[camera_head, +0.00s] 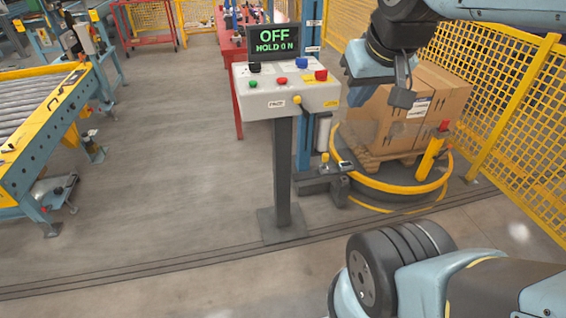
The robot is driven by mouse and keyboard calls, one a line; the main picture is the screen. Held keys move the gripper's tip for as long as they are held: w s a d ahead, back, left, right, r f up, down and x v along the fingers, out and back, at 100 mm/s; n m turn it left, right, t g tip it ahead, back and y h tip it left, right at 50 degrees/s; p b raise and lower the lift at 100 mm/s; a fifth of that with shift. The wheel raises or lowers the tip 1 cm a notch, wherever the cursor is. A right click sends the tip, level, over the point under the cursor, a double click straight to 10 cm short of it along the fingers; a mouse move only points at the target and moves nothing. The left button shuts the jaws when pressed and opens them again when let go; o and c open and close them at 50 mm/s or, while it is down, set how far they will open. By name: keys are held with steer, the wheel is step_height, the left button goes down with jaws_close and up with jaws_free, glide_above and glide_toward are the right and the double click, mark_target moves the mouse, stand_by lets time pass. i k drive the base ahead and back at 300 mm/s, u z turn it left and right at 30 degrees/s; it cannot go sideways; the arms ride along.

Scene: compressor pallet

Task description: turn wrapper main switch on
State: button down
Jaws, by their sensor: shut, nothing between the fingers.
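The wrapper's control console (270,105) is a light grey box on a dark post, left of my gripper. Its screen (272,40) reads "OFF" and "HOLD ON" in green. On its top are a black knob (254,67), a green button (252,84), a small red button (282,80), a blue button (301,63) and a larger red button (320,74). A yellow button (297,100) is on the front. Which control is the main switch I cannot read. My gripper (357,98) points down, shut and empty, right of the console and apart from it.
Brown boxes (432,100) stand on a pallet on the round turntable (395,188), right of the console. Yellow mesh fencing (510,90) closes the right side. A roller conveyor (60,115) stands at left. The floor (180,160) between conveyor and console is clear.

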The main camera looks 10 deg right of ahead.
mark_target(320, 75)
steer(key=z, duration=0.05)
steer(key=i, duration=0.9)
steer(key=u, duration=0.1)
